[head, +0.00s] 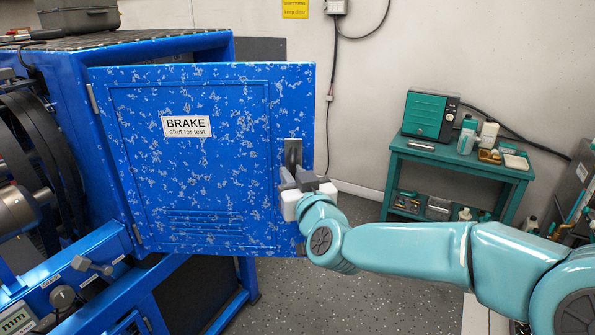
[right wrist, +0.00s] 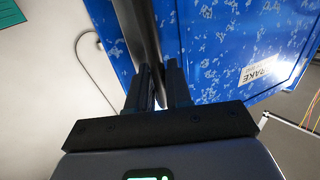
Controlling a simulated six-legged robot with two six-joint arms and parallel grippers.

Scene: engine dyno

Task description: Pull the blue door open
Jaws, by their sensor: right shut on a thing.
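The blue door (head: 200,165) has chipped paint and a white label reading "BRAKE shut for test". It is hinged on its left side to the blue cabinet frame (head: 105,150) and stands partly open, its right edge away from the frame. My right gripper (head: 300,178) is at the grey handle (head: 293,152) near the door's right edge. In the right wrist view its fingers (right wrist: 158,88) are shut on the handle (right wrist: 140,35), with the blue door (right wrist: 210,45) right behind. My left gripper is not in view.
A green bench (head: 455,160) with a green-fronted box, bottles and trays stands at the right against the wall. Machine parts (head: 30,200) with belts and knobs are at the left. Speckled floor (head: 330,270) is open below the door and my right arm.

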